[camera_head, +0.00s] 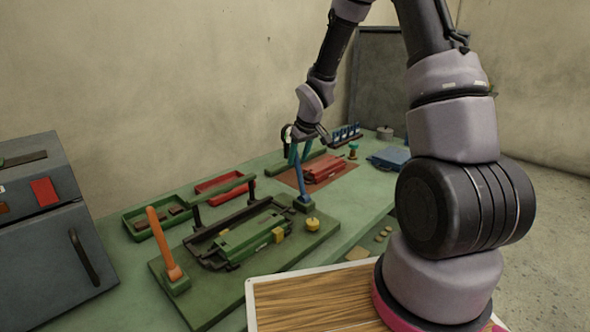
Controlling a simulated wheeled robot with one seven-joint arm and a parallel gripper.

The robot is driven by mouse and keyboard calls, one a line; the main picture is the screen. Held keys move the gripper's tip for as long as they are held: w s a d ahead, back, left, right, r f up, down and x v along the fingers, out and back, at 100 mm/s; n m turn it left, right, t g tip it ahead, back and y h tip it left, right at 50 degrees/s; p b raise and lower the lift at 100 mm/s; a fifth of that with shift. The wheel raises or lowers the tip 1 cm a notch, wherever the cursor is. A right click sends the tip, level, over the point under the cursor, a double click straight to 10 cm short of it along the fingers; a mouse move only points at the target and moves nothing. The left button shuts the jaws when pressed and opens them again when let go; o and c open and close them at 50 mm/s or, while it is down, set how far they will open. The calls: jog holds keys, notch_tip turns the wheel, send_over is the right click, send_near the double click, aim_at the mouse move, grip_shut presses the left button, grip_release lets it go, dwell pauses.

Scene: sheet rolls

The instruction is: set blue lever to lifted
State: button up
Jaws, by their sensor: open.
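The blue lever (300,183) stands nearly upright on a small green base at the right back corner of a green board (212,298). My gripper (299,156) is open and points down at the top of the blue lever. Its teal fingertips are close to the lever's upper end. I cannot tell whether they touch it or have it between them.
An orange lever (163,243) stands tilted at the board's left, with a green roller mechanism (246,238) and a yellow knob (312,224) nearby. Red and green trays (222,184) lie behind. A red block (325,168), a blue box (390,157) and a blue rack (345,132) stand farther right. A grey cabinet (50,262) is at left.

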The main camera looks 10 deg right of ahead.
aim_at(300, 176)
jog(key=x, duration=0.6)
jog(key=shift+f, duration=0.1)
grip_shut()
dwell(1.3)
